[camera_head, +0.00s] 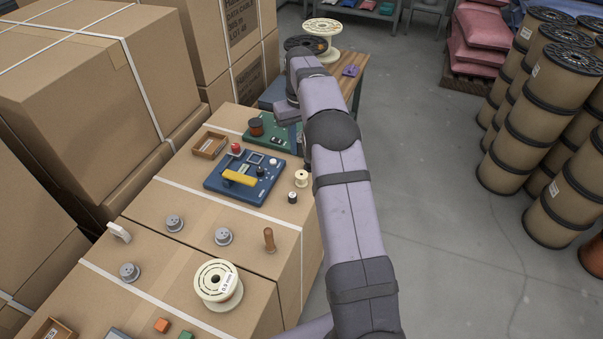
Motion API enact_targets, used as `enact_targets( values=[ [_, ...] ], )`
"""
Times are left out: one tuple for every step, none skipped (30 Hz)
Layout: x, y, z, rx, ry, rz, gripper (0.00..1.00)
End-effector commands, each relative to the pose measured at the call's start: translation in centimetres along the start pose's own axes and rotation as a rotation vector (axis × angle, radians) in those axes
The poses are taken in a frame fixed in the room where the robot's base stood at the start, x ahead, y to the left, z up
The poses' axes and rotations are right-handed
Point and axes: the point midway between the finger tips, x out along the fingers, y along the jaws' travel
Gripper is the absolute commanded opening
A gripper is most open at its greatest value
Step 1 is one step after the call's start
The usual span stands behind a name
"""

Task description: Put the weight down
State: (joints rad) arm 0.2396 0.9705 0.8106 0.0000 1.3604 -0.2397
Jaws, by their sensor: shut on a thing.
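My gripper (291,120) is at the far end of my arm, over the right part of the green board (266,128), and mostly hidden by the arm. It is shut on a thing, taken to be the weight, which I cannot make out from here. Three round grey knobbed pieces, which may be weights, stand on the carton top: one at the back (175,222), one to the right (223,236), and one at the front left (130,271). They are apart from one another and far from my gripper.
A blue board (245,175) with a yellow bar (239,178) lies on the carton top (190,255). A cream spool (218,284), small spools and a brown peg (269,240) stand nearby. A wooden tray (210,145) sits behind. Tall cartons (70,90) block the left.

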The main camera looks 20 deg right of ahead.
Motion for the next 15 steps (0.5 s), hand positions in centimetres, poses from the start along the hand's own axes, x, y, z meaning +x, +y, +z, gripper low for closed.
enact_targets(
  values=[
    [-0.1, 0.3, -0.1, 0.001, 0.001, 0.0, 0.0],
    [-0.2, 0.4, -0.2, 0.001, 0.002, 0.0, 0.0],
    [-0.2, 0.5, -0.2, 0.001, 0.002, 0.0, 0.0],
    [-0.3, 0.6, -0.3, 0.001, 0.001, 0.0, 0.0],
    [-0.3, 0.6, -0.3, 0.001, 0.001, 0.0, 0.0],
    [-0.3, 0.7, -0.3, 0.001, 0.001, 0.0, 0.0],
    [-0.3, 0.7, -0.3, 0.0, 0.001, 0.0, 0.0],
    [-0.3, 0.7, -0.3, 0.0, 0.001, 0.0, 0.0],
    [-0.1, 0.7, -0.3, 0.0, 0.0, 0.0, 0.0],
    [0.0, 0.7, -0.3, 0.0, 0.0, 0.0, 0.0],
    [0.2, 0.7, -0.3, 0.0, -0.001, 0.0, 0.0],
    [0.7, 0.7, -0.2, 0.0, -0.003, -0.001, 0.0],
    [1.0, 0.7, -0.2, 0.0, -0.003, -0.001, 0.0],
    [1.4, 0.7, -0.2, 0.0, -0.003, -0.001, 0.0],
    [2.0, 0.7, -0.2, 0.0, -0.004, -0.001, 0.0]
  ],
)
